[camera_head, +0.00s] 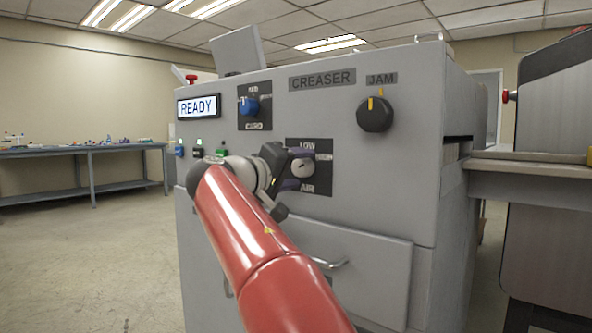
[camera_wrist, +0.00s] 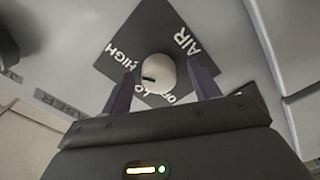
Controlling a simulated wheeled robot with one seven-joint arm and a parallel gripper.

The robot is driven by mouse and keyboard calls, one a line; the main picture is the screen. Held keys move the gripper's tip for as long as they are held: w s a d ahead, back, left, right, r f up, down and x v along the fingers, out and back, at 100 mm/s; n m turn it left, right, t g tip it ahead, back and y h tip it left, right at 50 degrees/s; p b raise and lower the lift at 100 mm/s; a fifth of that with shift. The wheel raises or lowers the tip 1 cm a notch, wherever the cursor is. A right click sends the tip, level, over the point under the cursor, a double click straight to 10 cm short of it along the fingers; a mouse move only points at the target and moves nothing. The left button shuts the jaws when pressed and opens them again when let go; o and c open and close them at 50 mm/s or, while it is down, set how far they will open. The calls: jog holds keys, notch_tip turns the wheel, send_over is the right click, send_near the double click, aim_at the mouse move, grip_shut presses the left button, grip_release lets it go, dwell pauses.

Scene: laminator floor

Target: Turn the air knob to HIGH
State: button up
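The air knob (camera_head: 302,169) is a pale round knob on a black plate (camera_head: 322,184) marked AIR, with LOW above the knob in the head view. In the wrist view the knob (camera_wrist: 160,68) shows a short dark mark on its lower-left side, roughly toward the lettering that starts LO. HIGH is readable to its upper left. My gripper (camera_head: 291,169) is at the plate. In the wrist view its two dark fingers (camera_wrist: 160,74) stand on either side of the knob, with visible gaps, so it looks open. Part of the plate is hidden behind my gripper.
On the same grey machine are a blue knob (camera_head: 249,106), a black JAM knob (camera_head: 375,114) with a yellow mark, a READY display (camera_head: 198,107) and small buttons (camera_head: 198,150). A drawer (camera_head: 362,262) with a handle is below. A table (camera_head: 60,151) stands far left.

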jog(key=v, duration=0.7)
jog(key=shift+s+a, duration=0.3)
